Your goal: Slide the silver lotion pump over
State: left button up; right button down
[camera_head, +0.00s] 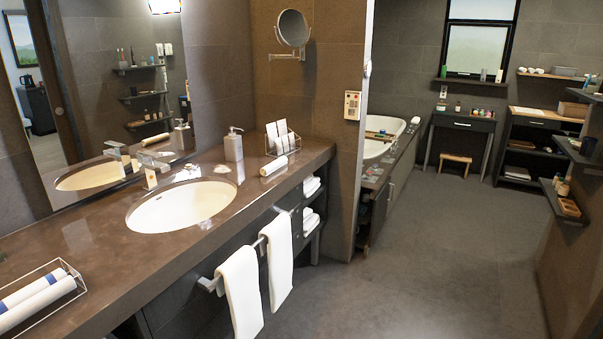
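A silver lotion pump bottle (234,146) stands upright on the brown vanity counter (110,236), near the wall behind the sink. Its nozzle points to the left, and its reflection shows in the mirror. Neither of my grippers is in view, so I cannot see whether they are open or shut.
The oval sink (182,206) and faucet (154,168) are left of the bottle. A wire holder with cards (282,140) and a rolled towel (273,166) are to its right. A rack of rolls (40,298) is at the near left. White towels (242,290) hang in front.

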aim_at(232, 142)
jog(key=i+l+u, duration=0.1)
jog(key=i+u, duration=0.35)
jog(key=i+l+u, duration=0.4)
jog(key=i, duration=0.2)
jog(key=i+l+u, duration=0.45)
